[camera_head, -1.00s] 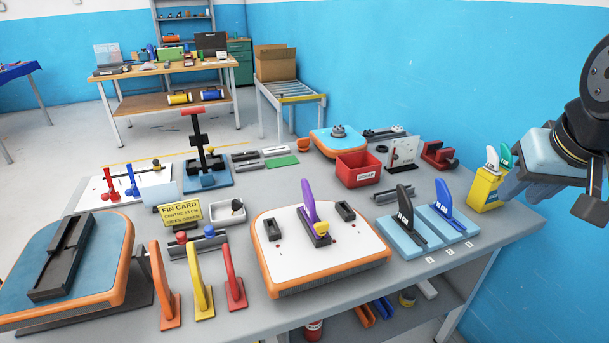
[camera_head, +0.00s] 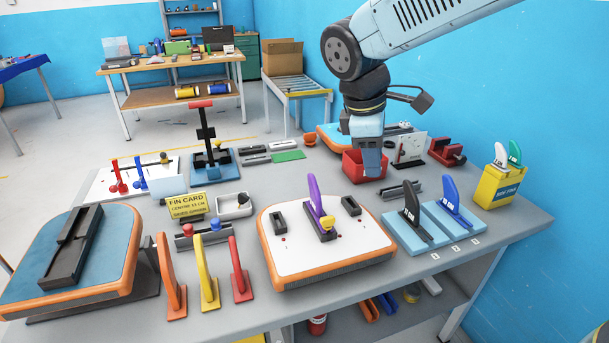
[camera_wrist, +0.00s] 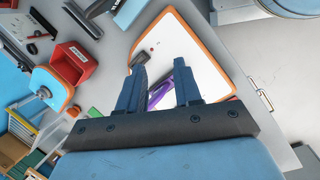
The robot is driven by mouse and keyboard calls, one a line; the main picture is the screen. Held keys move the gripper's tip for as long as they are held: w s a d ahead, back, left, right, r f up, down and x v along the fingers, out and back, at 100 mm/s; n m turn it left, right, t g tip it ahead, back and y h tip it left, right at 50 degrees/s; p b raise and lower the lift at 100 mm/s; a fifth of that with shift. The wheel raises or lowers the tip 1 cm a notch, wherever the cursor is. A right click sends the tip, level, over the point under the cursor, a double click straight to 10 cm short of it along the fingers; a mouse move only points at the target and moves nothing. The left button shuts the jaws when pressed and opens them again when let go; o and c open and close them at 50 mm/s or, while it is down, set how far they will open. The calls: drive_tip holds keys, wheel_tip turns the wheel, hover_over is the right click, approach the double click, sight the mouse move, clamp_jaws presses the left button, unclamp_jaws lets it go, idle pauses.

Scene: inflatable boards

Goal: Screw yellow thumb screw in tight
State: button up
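The yellow thumb screw (camera_head: 328,222) is at the front foot of the purple fin (camera_head: 314,194). The fin stands upright in the dark centre box of the white board with an orange edge (camera_head: 290,262). My gripper (camera_head: 372,170) hangs above and behind the board's right side, in front of the red bin, well apart from the screw. In the wrist view my gripper (camera_wrist: 160,70) is open and empty, its two fingers apart. The white board (camera_wrist: 205,60) and part of the purple fin (camera_wrist: 160,93) show beyond the fingers. I cannot make out the screw there.
Black and blue fins stand on light blue blocks (camera_head: 403,238) to the board's right. Orange, yellow and red fins (camera_head: 207,275) stand at the left front. A yellow fin box (camera_head: 500,188) is at the right edge. The red bin (camera_head: 352,164) is behind the board.

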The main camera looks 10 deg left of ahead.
sight(327, 217)
drive_tip(key=s+a+f+n+h, duration=0.1)
drive_tip(key=a+f+n, duration=0.15)
drive_tip(key=a, duration=0.35)
drive_tip(key=s+a+f+n+h, duration=0.1)
drive_tip(key=a+f+n, duration=0.1)
drive_tip(key=a+n, duration=0.3)
drive_tip(key=shift+m+y, duration=0.25)
drive_tip(key=shift+y, duration=0.05)
drive_tip(key=x, duration=0.4)
drive_tip(key=a+x, duration=0.1)
drive_tip(key=x, duration=0.8)
drive_tip(key=shift+w+a+f, duration=0.1)
drive_tip(key=shift+w+f, duration=0.25)
drive_tip(key=shift+f, duration=0.15)
drive_tip(key=shift+c, duration=0.4)
clamp_jaws()
drive_tip(key=shift+m+g, duration=0.5)
drive_tip(key=shift+m, duration=1.3)
